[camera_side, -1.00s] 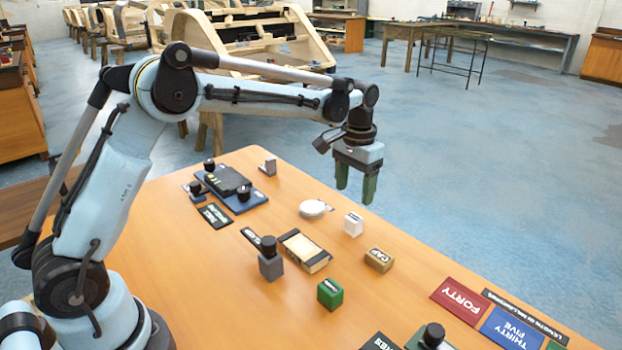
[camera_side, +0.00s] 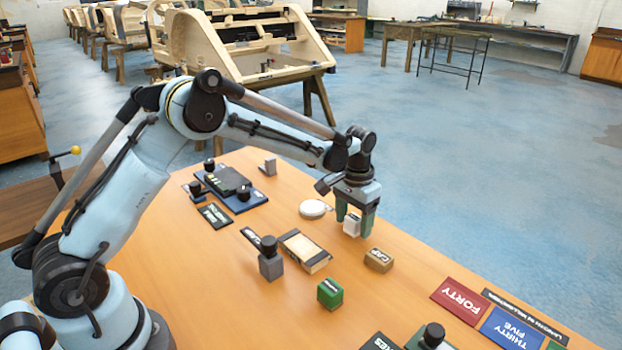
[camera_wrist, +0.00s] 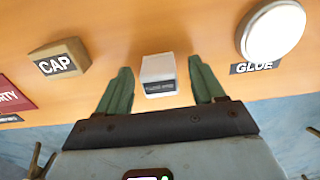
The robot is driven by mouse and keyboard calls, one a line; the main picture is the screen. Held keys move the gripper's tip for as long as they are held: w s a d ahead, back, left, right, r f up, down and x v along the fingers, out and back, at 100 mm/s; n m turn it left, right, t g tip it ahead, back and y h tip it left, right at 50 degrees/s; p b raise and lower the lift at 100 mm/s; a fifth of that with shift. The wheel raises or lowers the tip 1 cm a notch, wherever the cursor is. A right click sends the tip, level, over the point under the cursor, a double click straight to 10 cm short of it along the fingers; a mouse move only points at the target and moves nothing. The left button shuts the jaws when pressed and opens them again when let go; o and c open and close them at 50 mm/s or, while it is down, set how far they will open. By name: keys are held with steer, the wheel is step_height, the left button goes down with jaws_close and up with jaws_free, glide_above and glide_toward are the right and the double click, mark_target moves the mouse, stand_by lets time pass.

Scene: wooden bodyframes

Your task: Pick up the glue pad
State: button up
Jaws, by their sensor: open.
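The glue pad is a white round disc (camera_side: 313,208) lying on the table, left of my gripper in the side view. In the wrist view the disc (camera_wrist: 274,29) is at the upper right, over a dark label reading GLUE (camera_wrist: 254,67). My gripper (camera_side: 354,227) is open and low over the table, its green fingers on either side of a small white block (camera_side: 352,227). In the wrist view the block (camera_wrist: 158,69) stands between the open fingers (camera_wrist: 160,64), with a gap visible on each side. The label on the block is too small to read.
A tan CAP block (camera_side: 378,260) stands just in front of my gripper. A green block (camera_side: 330,293), a grey block with a dark knob (camera_side: 270,264) and a flat box (camera_side: 305,251) are nearer. A blue tray with dark parts (camera_side: 250,204) is at the left.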

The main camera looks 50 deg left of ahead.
mark_target(354, 217)
steer(key=c, duration=1.1)
steer(key=shift+r, duration=0.6)
step_height(354, 217, up, 3)
steer(key=shift+f, duration=0.1)
steer(key=s+d+r, duration=0.2)
steer(key=d, duration=0.1)
steer(key=s+d+r, duration=0.2)
steer(key=d, duration=0.1)
steer(key=s+d+r, duration=0.2)
steer(key=d+r, duration=0.1)
steer(key=d, duration=0.1)
steer(key=shift+s, duration=0.1)
steer(key=o, duration=0.5)
steer(key=shift+a, duration=0.1)
steer(key=c, duration=0.3)
